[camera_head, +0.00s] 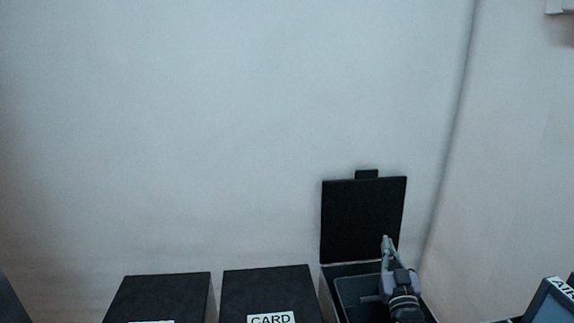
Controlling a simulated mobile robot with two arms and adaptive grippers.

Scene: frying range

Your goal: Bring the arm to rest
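My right gripper (388,244) is at the lower right of the head view, with its arm coming up from the bottom edge. It is over or in front of a black bin (338,284) whose lid (361,222) stands upright and open. The fingers are small and overlap in this view, so I cannot tell whether they are apart or closed. No held object shows clearly. The arm and gripper hide part of the bin's inside. My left gripper is not in view.
A dark screen-like thing (552,304) is at the lower right corner. A pale wall (220,130) rises behind; the space above the bins is clear.

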